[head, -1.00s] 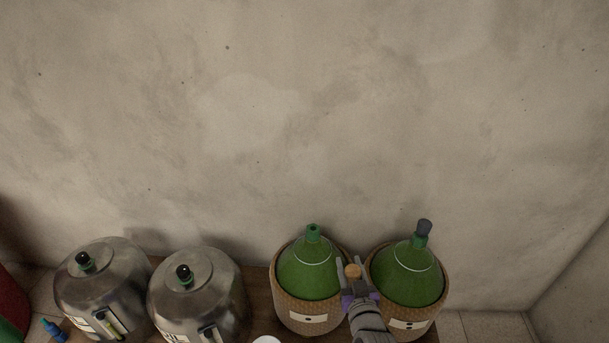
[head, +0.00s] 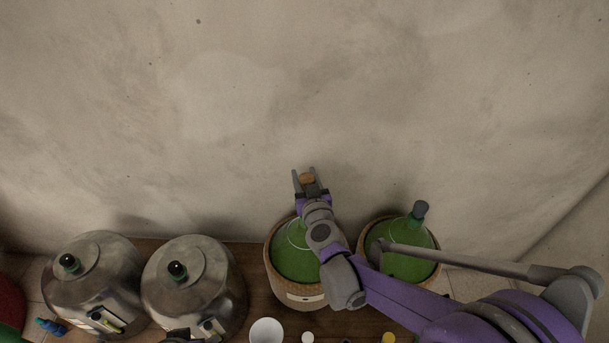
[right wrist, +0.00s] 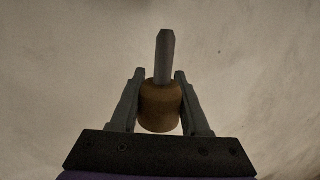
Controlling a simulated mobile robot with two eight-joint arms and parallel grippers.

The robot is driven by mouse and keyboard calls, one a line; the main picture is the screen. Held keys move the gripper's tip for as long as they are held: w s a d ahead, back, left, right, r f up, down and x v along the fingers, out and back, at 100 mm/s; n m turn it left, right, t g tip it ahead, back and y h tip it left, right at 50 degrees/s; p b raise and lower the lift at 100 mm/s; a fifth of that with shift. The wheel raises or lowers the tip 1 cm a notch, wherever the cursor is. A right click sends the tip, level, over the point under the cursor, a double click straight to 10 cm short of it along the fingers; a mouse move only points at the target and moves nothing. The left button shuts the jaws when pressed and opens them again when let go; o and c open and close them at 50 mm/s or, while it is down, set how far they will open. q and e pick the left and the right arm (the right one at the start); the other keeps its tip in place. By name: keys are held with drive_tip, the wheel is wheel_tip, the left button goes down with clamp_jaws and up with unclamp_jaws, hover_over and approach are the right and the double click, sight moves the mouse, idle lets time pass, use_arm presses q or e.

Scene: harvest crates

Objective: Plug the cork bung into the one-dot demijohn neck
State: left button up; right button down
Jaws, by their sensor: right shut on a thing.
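My right gripper (head: 305,176) is shut on the cork bung (head: 307,179), a short brown plug. In the head view it appears above the one-dot demijohn (head: 292,265), a green bottle in a woven basket with a pale label. My arm hides that demijohn's neck, so I cannot tell how the cork lines up with it. In the right wrist view the cork (right wrist: 160,105) sits between both fingers, with a grey pointed bar beyond it and only wall behind. My left gripper is not in view.
A second green demijohn (head: 405,262) with a dark stopper (head: 420,209) stands to the right, partly behind my arm. Two steel vessels (head: 95,275) (head: 190,280) stand left. A white bowl (head: 266,332) and small items lie in front. The plain wall is close behind.

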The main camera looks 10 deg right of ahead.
drive_tip(key=shift+f+b, duration=1.95)
drive_tip(key=shift+f, duration=1)
drive_tip(key=shift+b, duration=0.45)
drive_tip(key=shift+f+b, duration=1.6)
drive_tip(key=shift+f, duration=0.7)
drive_tip(key=shift+c, duration=1.5)
unclamp_jaws()
drive_tip(key=s+r+p, duration=0.1)
drive_tip(key=s, duration=0.9)
drive_tip(key=shift+s+d+r, duration=0.2)
drive_tip(key=shift+s+r, duration=0.15)
